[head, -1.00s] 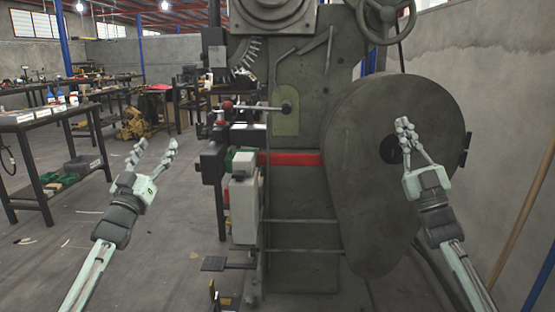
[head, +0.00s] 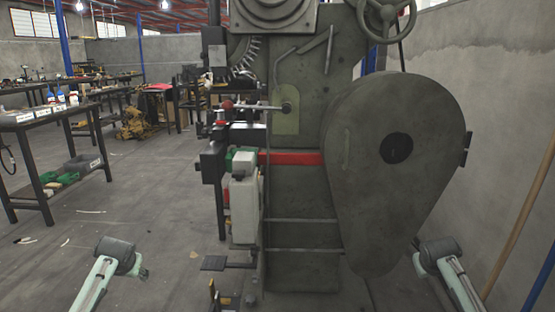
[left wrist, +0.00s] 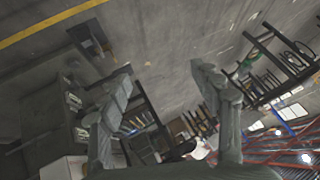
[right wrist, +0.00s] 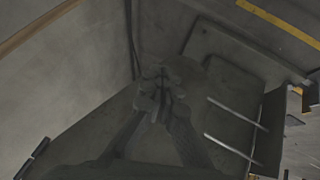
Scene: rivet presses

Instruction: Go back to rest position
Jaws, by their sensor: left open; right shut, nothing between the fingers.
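My left gripper (left wrist: 165,78) shows in the left wrist view with its two fingers wide apart and nothing between them. My right gripper (right wrist: 162,84) shows in the right wrist view with its fingertips together and no object held. In the head view only my arm links show at the lower left and lower right edges; the fingers are out of that picture. The large grey rivet press (head: 298,185) stands between my two arms, with its round guard (head: 375,205) on the right side.
A dark workbench (head: 45,120) with small items stands at the left. A concrete wall (head: 510,120) is close at the right. A foot pedal (head: 215,263) sits low in front of the press. The floor between bench and press is mostly clear.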

